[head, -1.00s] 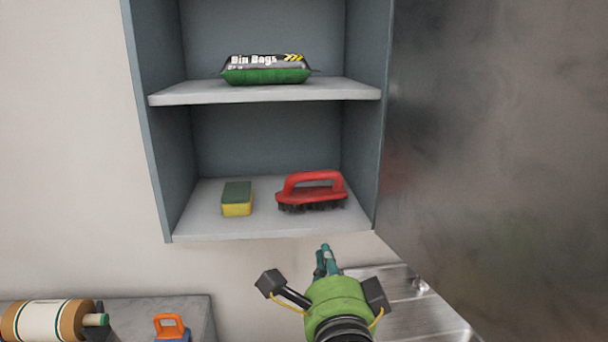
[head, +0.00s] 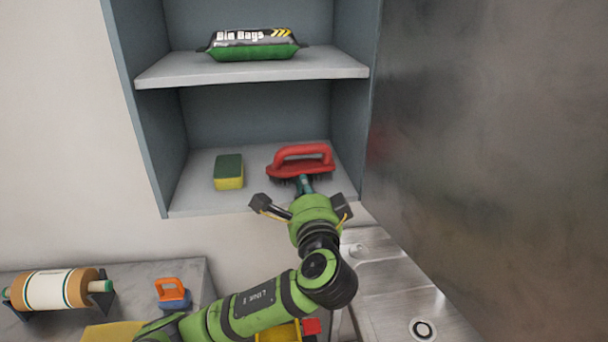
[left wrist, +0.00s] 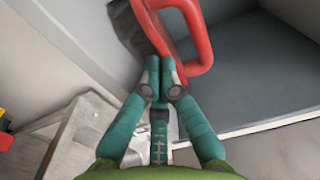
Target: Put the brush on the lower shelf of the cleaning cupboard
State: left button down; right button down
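The brush (head: 301,152), with a red handle and dark bristles, sits upright on the lower shelf (head: 195,200) of the cleaning cupboard (head: 145,130). It is to the right of a green and yellow sponge. My left gripper (head: 304,184) is at the shelf's front edge, its teal fingertips just in front of the brush. In the left wrist view the fingertips (left wrist: 162,82) are together, with the red handle (left wrist: 190,40) just beyond them. I cannot tell whether they touch it, and nothing shows between them. My right gripper is not in view.
The sponge (head: 229,170) stands left of the brush. A bin bags pack (head: 252,46) lies on the shelf above. A grey metal panel (head: 480,130) stands close on the right. Below are a paper roll (head: 50,288), an orange and blue item (head: 172,292) and a metal surface (head: 400,290).

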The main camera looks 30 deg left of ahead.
aim_at(300, 163)
pick_arm(q)
jog(key=shift+w+a, duration=0.25)
jog(key=shift+w, duration=0.15)
jog(key=shift+w+a, duration=0.1)
jog(key=shift+x, duration=1.45)
